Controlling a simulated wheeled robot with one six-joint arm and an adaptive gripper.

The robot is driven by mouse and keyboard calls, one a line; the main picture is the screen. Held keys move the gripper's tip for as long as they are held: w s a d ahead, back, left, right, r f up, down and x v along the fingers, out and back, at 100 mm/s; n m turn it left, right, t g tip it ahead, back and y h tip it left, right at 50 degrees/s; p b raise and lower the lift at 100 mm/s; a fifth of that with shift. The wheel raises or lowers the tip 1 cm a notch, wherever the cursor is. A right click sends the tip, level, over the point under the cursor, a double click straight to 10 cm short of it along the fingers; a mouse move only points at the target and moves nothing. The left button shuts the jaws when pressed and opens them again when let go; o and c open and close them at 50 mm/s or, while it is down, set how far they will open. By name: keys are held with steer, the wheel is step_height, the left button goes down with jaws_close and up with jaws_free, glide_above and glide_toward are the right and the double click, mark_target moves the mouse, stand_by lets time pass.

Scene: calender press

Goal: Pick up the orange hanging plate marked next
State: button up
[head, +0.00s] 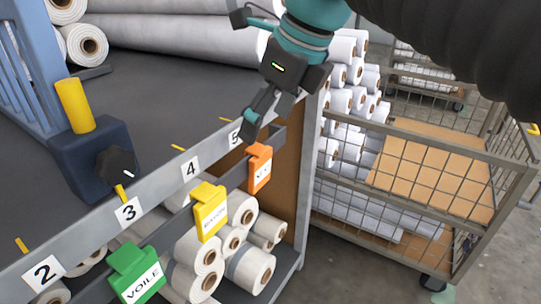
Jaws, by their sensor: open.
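The orange hanging plate (260,169) hooks over the grey rail at the front of the bench, below the number 5 label. Its white label is seen at a slant and I can only partly read it. My gripper (262,128) is above the plate's top edge and points down toward it. The gripper is open with nothing held, and one finger hides part of the 5 label. I cannot tell whether a finger touches the plate.
A yellow plate (210,211) and a green plate (136,274) hang left along the same rail. White rolls (192,262) lie on the shelf below. A wire cage cart (420,180) stands right. A blue block with a black knob (95,158) sits on the bench.

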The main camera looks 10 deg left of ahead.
mark_target(260, 150)
steer(key=x, duration=0.4)
steer(key=shift+w+d+f+b, duration=0.1)
steer(key=shift+w+d+b, duration=0.1)
steer(key=shift+d+b, duration=0.15)
steer(key=shift+w+a+f, duration=0.1)
steer(key=shift+a+f, duration=0.15)
steer(key=shift+f, duration=0.35)
steer(key=shift+c, duration=0.2)
steer(key=c, duration=1)
